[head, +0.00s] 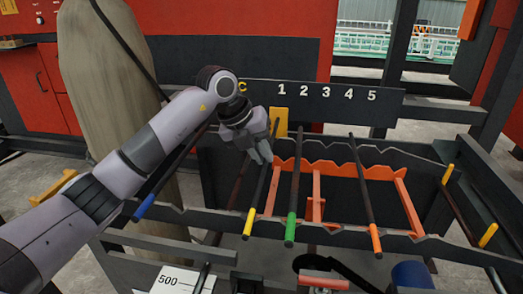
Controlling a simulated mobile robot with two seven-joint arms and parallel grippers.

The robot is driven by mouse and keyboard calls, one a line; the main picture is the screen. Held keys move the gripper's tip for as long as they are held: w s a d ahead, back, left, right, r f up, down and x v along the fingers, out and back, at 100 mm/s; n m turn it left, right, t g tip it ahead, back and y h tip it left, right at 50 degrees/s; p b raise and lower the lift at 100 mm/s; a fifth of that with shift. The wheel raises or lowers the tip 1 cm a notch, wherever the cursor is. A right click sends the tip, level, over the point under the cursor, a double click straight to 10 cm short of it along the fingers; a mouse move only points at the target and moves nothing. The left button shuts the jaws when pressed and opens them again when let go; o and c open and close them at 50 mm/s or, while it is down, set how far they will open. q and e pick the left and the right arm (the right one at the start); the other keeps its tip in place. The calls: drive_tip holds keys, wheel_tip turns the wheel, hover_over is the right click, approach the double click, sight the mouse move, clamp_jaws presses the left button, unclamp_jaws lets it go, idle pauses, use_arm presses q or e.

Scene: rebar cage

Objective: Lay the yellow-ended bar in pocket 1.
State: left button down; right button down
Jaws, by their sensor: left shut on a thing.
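The yellow-ended bar (261,187) is a dark rod with its yellow tip at the near end, by the front notched rail. Its far end reaches toward the back rail, in front of a yellow plate (279,122) below the number 1. My left gripper (261,153) comes in from the left and is shut on this bar along its far half. I cannot tell whether the bar rests in the notches or hangs just above them. Pocket 1 is partly hidden by the gripper and bar. My right gripper is not in view.
A green-ended bar (294,190) lies just right, and an orange-ended bar (364,190) further right. A blue-ended bar (165,180) lies left, partly under my arm. An orange notched frame (335,168) stands between the dark rails. A number board (325,105) stands behind.

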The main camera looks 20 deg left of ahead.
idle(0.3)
use_arm(q)
drive_tip(key=c, duration=1.1)
unclamp_jaws()
drive_tip(key=shift+f, duration=0.1)
drive_tip(key=v, duration=0.7)
